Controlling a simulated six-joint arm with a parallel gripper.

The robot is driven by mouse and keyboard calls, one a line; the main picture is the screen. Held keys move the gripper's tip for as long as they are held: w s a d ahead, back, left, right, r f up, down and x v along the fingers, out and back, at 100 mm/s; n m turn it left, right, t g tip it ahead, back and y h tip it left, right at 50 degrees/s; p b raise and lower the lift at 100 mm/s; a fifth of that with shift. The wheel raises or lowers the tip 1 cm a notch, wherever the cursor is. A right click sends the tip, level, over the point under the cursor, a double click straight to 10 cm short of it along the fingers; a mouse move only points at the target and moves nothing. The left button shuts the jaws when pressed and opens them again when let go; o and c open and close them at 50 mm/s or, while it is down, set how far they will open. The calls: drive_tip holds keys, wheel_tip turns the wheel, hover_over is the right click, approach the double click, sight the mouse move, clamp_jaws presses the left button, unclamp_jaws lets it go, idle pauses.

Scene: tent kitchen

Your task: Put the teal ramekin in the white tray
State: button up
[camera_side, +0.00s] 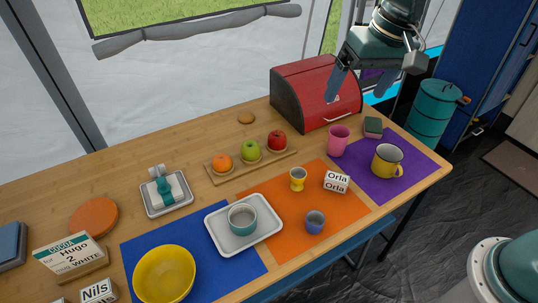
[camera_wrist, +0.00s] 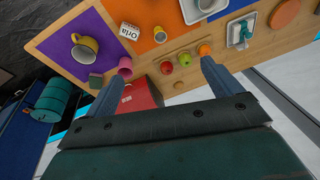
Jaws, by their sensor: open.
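The teal ramekin (camera_side: 242,222) sits upright inside the white tray (camera_side: 272,232), which lies across the blue and orange mats. In the wrist view the white tray (camera_wrist: 190,14) is cut off at the top edge, with part of the ramekin showing in it. My gripper (camera_side: 361,88) is open and empty, raised high over the far right of the table near the red bread box. It is well apart from the ramekin. Its two fingers also show spread in the wrist view (camera_wrist: 161,70).
The red bread box (camera_side: 315,92) stands at the back, below my gripper. A fruit board (camera_side: 225,175), an egg cup (camera_side: 298,178), a small blue cup (camera_side: 315,222), a pink cup (camera_side: 338,140) and a yellow mug (camera_side: 386,160) stand around. A yellow bowl (camera_side: 165,274) is left of the tray.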

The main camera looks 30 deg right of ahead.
drive_tip(key=s+d+n+t, duration=0.1)
drive_tip(key=s+d, duration=0.4)
drive_tip(key=s, duration=0.5)
drive_tip(key=s+d+r+n+t, duration=0.1)
drive_tip(key=s+d, duration=0.5)
drive_tip(key=s, duration=0.4)
drive_tip(key=shift+r+t+h, duration=0.25)
drive_tip(key=shift+t+h, duration=0.15)
